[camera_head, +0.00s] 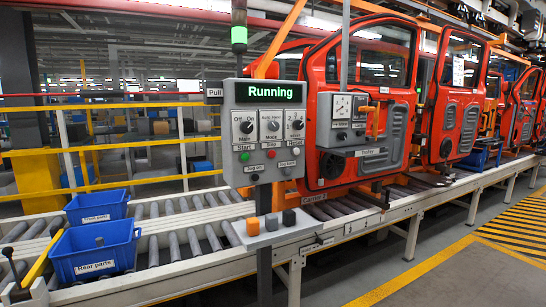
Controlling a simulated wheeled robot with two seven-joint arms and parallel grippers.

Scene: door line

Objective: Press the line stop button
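A grey control panel (266,132) stands on a post in front of the conveyor, facing me. Its display (268,92) reads "Running" in green. A row of rotary switches lies below the display. Under them are a green button (244,156), a red button (271,154) and a grey button (296,151). The small labels are too blurred to tell surely which one is the line stop. A green stack light (239,35) rises above the panel. Neither of my grippers shows in the head view.
A roller conveyor (190,262) carries two blue bins (94,252) at left and red car doors (370,75) at right. A small shelf (272,236) with orange and black blocks sits below the panel. A second grey box (348,118) hangs to its right. Floor is free at lower right.

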